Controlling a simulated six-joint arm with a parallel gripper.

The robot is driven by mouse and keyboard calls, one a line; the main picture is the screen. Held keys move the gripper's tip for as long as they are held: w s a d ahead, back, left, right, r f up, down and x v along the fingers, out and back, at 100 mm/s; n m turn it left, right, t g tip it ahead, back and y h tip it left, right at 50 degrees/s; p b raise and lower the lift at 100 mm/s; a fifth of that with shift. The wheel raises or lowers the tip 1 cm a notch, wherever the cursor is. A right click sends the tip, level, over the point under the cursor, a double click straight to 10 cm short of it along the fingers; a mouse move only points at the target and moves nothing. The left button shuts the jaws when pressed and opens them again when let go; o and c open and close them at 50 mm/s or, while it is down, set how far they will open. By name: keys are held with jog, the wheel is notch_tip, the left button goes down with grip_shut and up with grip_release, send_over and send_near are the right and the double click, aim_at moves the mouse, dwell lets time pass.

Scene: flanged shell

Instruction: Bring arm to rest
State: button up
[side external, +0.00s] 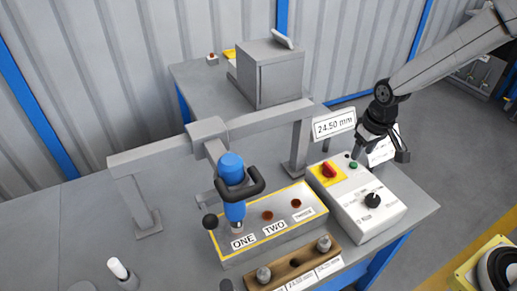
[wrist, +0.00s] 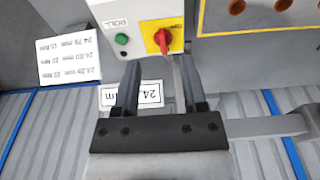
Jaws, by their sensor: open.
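My gripper (side external: 378,150) hangs from my arm on the right in the side view, near the back edge of a white control box (side external: 368,218). In the wrist view my gripper (wrist: 160,72) has its two fingers spread apart with nothing between them. The control box (wrist: 120,15) shows just past the fingertips, with a red rotary switch on a yellow plate (wrist: 161,38) and a green button (wrist: 121,39). Whether the fingertips touch the box cannot be told.
A sign reading 24.50 mm (side external: 334,124) stands close to my gripper. A blue tool (side external: 232,188) is over a grey block with holes labelled ONE, TWO, THREE (side external: 232,259). A grey frame (side external: 150,158) spans the table. A wooden holder (side external: 295,266) sits at the front.

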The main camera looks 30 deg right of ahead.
jog(key=s+r+t, duration=0.1)
jog(key=s+r, duration=0.1)
jog(key=s, duration=0.8)
jog(key=shift+s+r, duration=0.15)
jog(key=shift+s, duration=0.25)
jog(key=shift+a, duration=0.1)
